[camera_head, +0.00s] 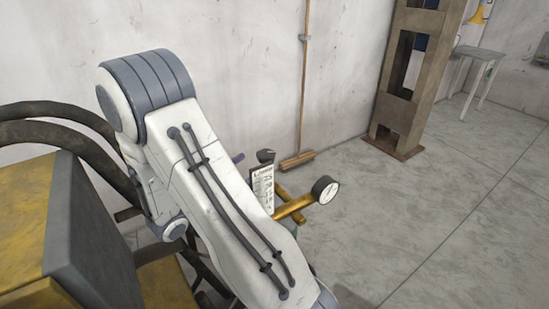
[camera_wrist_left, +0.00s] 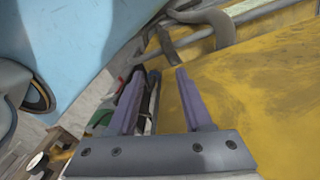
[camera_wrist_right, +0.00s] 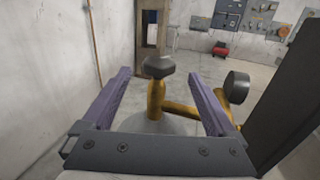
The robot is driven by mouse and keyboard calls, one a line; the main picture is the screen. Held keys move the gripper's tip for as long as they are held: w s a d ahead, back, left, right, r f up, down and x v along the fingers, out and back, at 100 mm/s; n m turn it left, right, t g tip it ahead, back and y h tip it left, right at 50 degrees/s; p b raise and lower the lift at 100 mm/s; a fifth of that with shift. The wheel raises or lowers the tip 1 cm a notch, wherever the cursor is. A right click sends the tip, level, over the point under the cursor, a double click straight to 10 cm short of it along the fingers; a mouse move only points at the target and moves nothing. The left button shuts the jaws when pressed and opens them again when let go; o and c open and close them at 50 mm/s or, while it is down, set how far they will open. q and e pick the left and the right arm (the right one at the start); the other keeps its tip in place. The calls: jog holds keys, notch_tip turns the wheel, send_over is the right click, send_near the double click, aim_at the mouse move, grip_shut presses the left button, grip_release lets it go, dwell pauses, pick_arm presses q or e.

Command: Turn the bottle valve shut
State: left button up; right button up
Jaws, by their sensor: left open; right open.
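The brass bottle valve (camera_head: 292,206) shows past my white arm in the head view, with a dark knob (camera_head: 266,155) and a round white-faced gauge (camera_head: 325,189). In the right wrist view, the dark knob (camera_wrist_right: 159,67) tops the upright brass stem (camera_wrist_right: 155,102) and the gauge (camera_wrist_right: 238,87) is seen from behind. My right gripper (camera_wrist_right: 160,75) is open, its purple fingers to either side of the knob in the picture, with no contact visible. One purple finger (camera_head: 238,157) barely shows in the head view. My left gripper (camera_wrist_left: 160,74) is open and empty near a yellow surface (camera_wrist_left: 270,85).
A paper tag (camera_head: 262,187) hangs by the valve. A yellow and grey machine (camera_head: 30,215) with dark hoses (camera_head: 60,108) fills the left. A broom (camera_head: 298,160) leans on the wall, and a brown steel post (camera_head: 400,110) stands behind.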

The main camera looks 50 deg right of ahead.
aim_at(270, 150)
jog(key=d+p, duration=0.2)
jog(key=d, duration=0.7)
jog(key=shift+p, duration=0.4)
jog(key=shift+d, duration=0.6)
jog(key=c, duration=1.4)
jog(key=shift+o, duration=0.2)
